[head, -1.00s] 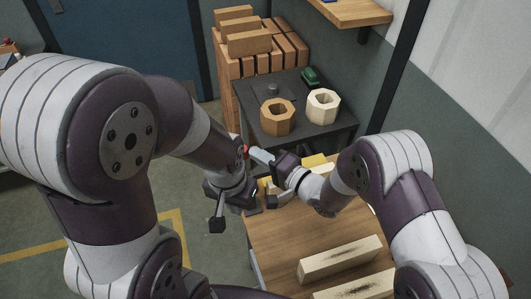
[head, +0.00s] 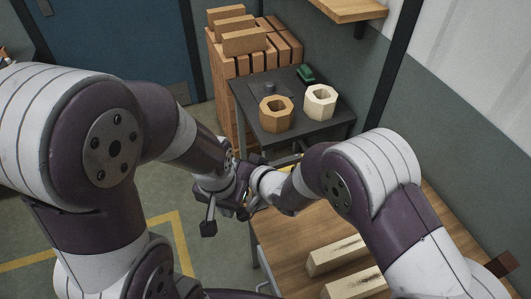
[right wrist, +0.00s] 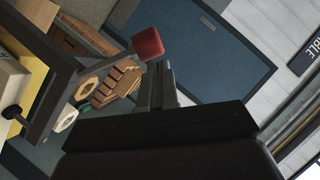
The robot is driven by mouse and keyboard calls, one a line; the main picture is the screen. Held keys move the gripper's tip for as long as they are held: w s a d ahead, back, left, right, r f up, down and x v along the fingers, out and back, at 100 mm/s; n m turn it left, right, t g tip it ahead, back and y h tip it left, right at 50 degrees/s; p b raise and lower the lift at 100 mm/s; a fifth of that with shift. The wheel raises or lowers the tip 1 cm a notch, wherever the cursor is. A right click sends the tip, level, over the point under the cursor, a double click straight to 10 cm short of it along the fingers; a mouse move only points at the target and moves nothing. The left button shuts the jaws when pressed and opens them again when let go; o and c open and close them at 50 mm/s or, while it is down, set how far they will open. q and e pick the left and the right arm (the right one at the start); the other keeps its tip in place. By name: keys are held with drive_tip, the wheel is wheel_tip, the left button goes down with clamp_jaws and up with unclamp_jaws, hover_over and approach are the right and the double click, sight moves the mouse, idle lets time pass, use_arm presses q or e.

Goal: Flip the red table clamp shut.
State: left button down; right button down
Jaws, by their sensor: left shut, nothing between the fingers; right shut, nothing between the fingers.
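In the head view I cannot make the clamp out; my arms cover that area. My right gripper (right wrist: 160,75) is shut and empty. Its fingertips are close to the lower right of the red handle in the right wrist view; I cannot tell whether they touch it.
The wooden table (head: 285,232) bears pale wooden blocks (head: 337,254) at its front. Behind it a dark side table (head: 312,132) holds a tan ring (head: 277,113), a cream ring (head: 320,101) and a green object (head: 306,74). Bricks (head: 246,40) are stacked beyond. Floor left is open.

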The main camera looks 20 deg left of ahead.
drive_tip(key=shift+s+a+f, duration=0.25)
drive_tip(key=shift+s+f, duration=0.05)
drive_tip(key=shift+f, duration=0.05)
drive_tip(key=shift+f+b, duration=0.1)
drive_tip(key=shift+b, duration=0.2)
drive_tip(key=shift+s, duration=0.1)
drive_tip(key=b+v, duration=0.2)
drive_tip(key=v, duration=1)
drive_tip(key=shift+d, duration=0.3)
drive_tip(key=shift+s, duration=0.1)
